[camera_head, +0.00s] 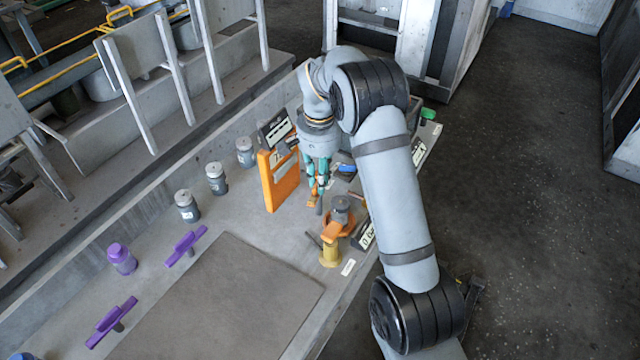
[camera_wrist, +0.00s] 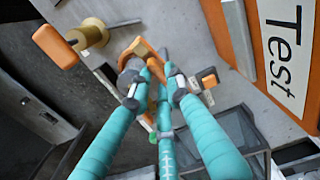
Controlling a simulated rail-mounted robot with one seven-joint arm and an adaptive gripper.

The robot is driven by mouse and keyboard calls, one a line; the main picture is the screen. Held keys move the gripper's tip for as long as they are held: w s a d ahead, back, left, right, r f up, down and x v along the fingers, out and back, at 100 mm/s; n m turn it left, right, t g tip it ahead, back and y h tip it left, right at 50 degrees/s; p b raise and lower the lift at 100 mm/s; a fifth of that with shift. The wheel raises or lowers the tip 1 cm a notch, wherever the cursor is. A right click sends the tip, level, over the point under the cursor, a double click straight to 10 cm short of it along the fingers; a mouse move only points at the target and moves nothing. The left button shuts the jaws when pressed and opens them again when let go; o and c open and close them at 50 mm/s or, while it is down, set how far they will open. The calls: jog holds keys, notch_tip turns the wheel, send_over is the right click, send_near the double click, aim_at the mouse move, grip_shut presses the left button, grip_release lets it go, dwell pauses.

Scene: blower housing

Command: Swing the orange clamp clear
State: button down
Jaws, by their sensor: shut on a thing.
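My gripper (camera_head: 317,186) reaches down from above, to the right of an upright orange panel. Its teal fingers (camera_wrist: 153,92) are closed on a small orange piece of the clamp (camera_head: 313,198); orange also shows between the fingers in the wrist view (camera_wrist: 161,97). The fingers hide part of the grip. Just right of it in the head view stands a dark-capped round part (camera_head: 342,204) with orange around its base. In front of that, an orange block (camera_head: 332,232) sits at a yellow cylinder (camera_head: 330,253); the wrist view shows this block (camera_wrist: 55,47) beside the yellow spool (camera_wrist: 92,34).
The orange panel (camera_head: 279,182), labelled "Test" in the wrist view (camera_wrist: 284,40), stands close to my gripper. Grey jars (camera_head: 216,178), a purple jar (camera_head: 121,258) and purple handles (camera_head: 186,246) are to the left. The bench's front plate (camera_head: 215,305) is clear.

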jog(key=shift+m+b, duration=0.5)
jog(key=shift+m, duration=0.6)
jog(key=c, duration=1.6)
grip_release()
jog(key=shift+c, duration=0.2)
notch_tip(320, 180, up, 12)
